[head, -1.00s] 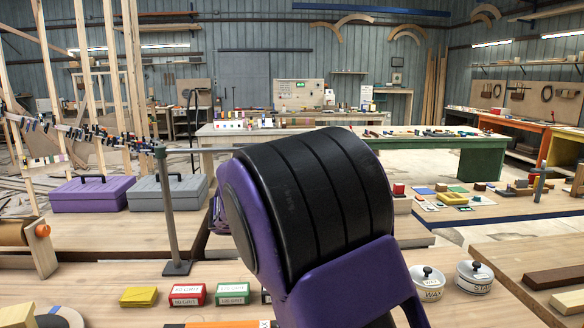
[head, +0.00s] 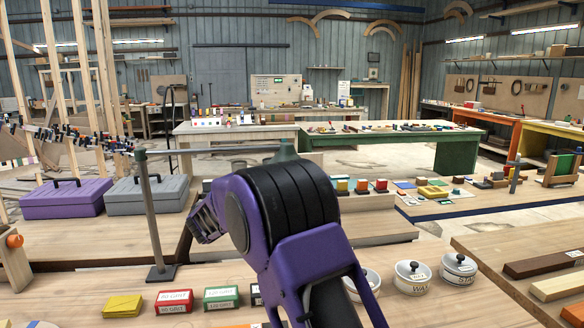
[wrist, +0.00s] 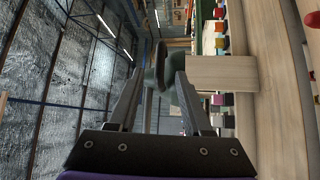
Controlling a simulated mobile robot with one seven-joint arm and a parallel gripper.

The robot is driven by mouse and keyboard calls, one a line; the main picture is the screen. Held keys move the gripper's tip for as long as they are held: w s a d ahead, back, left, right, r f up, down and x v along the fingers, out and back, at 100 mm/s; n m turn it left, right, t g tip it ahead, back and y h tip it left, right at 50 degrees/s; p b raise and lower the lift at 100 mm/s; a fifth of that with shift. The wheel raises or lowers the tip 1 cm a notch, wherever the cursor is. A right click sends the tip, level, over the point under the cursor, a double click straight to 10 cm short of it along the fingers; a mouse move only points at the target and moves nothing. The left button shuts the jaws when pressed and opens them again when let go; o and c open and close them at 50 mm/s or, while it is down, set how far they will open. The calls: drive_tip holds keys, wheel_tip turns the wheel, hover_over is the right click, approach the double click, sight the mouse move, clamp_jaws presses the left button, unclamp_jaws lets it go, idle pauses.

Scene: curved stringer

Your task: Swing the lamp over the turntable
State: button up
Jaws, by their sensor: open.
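The lamp seems to be the swing-arm stand in the head view. It has an upright grey post (head: 154,215) on a square base and a level bar (head: 215,150) running right to a green head (head: 287,149). My purple and black arm stands in front, below that head. In the wrist view, my gripper (wrist: 160,78) is open, with its two fingers apart. The green head (wrist: 161,68) shows between and beyond the fingertips; I cannot tell whether they touch it. I cannot identify the turntable in the current frames.
Yellow, red and green small boxes (head: 174,302) lie along the front bench. White lidded pots (head: 411,278) stand right of my arm. Purple and grey toolboxes (head: 66,198) sit behind the post at left. Wooden bars (head: 545,262) lie at the right.

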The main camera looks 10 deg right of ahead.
drive_tip(key=x, duration=0.7)
drive_tip(key=shift+w+d+p, duration=0.2)
drive_tip(key=shift+w+p, duration=0.15)
clamp_jaws()
drive_tip(key=shift+r, duration=0.1)
idle(0.9)
